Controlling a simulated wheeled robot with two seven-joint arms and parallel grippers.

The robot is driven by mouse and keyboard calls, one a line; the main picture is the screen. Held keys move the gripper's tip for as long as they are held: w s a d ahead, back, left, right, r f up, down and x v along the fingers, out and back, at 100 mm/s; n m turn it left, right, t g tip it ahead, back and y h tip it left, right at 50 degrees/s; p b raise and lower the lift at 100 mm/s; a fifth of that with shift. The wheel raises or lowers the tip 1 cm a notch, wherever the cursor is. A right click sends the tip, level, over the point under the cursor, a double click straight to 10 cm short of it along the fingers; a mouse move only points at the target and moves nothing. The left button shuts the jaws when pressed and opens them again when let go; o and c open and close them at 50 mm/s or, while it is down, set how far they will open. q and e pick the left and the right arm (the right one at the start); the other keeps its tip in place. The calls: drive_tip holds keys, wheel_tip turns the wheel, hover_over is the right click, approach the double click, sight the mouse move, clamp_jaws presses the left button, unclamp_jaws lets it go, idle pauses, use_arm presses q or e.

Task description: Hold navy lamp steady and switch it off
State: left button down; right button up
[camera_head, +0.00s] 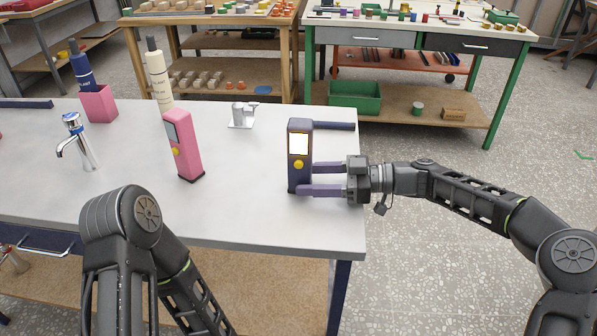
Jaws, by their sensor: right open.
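The navy lamp (292,178) stands upright near the right edge of the white table. Its pale front panel looks lit, with a round yellow button (298,165) below it. My right gripper (306,179) reaches in from the right, low on the lamp, with its jaws open. One purple finger crosses in front of the lamp's base, and the other finger's tip is hidden behind the lamp. I cannot tell whether either finger touches it. My left arm shows at the lower left, but its gripper is out of view.
A pink lamp-like device (186,150) with a yellow button stands left of the navy lamp on the white table (240,205). A faucet (80,145), a pink cup (99,105) with a navy bottle, and a cream bottle (159,78) stand farther left. The table's front middle is clear.

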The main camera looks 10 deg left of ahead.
drive_tip(key=shift+a, duration=0.6)
drive_tip(key=shift+c, duration=0.3)
drive_tip(key=c, duration=0.9)
drive_tip(key=shift+c, duration=0.2)
idle(1.0)
